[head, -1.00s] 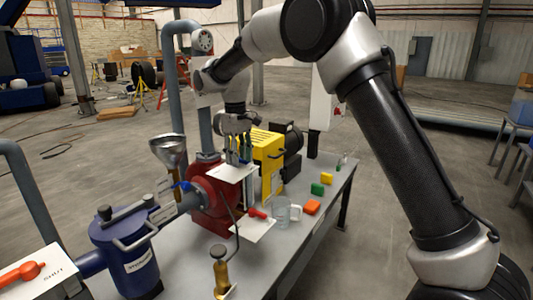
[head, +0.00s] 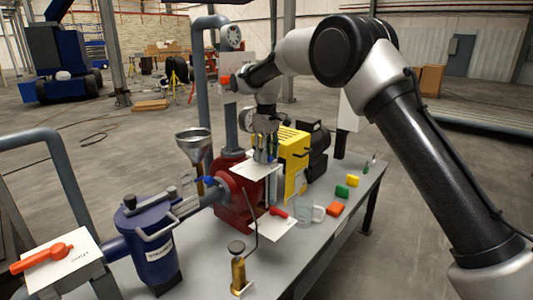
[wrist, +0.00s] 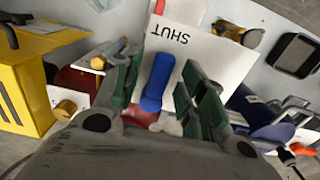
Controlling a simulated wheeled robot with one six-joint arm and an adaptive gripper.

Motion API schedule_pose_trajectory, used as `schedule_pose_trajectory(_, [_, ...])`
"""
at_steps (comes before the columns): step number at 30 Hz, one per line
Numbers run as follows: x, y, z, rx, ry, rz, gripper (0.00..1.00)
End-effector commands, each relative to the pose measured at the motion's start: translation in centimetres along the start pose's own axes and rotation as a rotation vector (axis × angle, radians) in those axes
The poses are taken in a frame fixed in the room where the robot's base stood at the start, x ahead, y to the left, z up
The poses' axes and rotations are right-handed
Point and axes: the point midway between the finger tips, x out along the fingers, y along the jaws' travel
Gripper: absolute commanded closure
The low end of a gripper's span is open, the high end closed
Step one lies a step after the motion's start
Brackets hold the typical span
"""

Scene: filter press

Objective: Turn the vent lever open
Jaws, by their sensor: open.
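A blue lever (wrist: 158,82) lies over a white plate (wrist: 215,52) marked SHUT in the wrist view. The plate (head: 250,170) also shows in the head view, above the red pump housing. The word SHUT reads upside down in the wrist view, near the lever's upper end. My gripper (wrist: 160,68) is open, with one finger on each side of the lever. I cannot tell whether either finger touches it. In the head view, my gripper (head: 265,153) hangs over the plate and partly hides the lever.
A yellow box (head: 291,150) stands close right of the gripper, and a metal funnel (head: 193,145) left. A red lever (head: 278,212), a clear mug (head: 304,211) and coloured blocks are on the bench. An orange lever (head: 42,257) is at far left.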

Motion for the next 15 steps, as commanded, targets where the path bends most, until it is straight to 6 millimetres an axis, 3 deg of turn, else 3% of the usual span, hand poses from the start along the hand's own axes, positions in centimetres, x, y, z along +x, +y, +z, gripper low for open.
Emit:
schedule_pose_trajectory(6, [0.04,0.00,0.00,0.000,0.000,0.000,0.59])
schedule_pose_trajectory(13, [0.02,0.01,0.00,0.000,0.000,0.000,1.00])
schedule_pose_trajectory(15, [0.02,0.01,0.00,0.000,0.000,0.000,1.00])
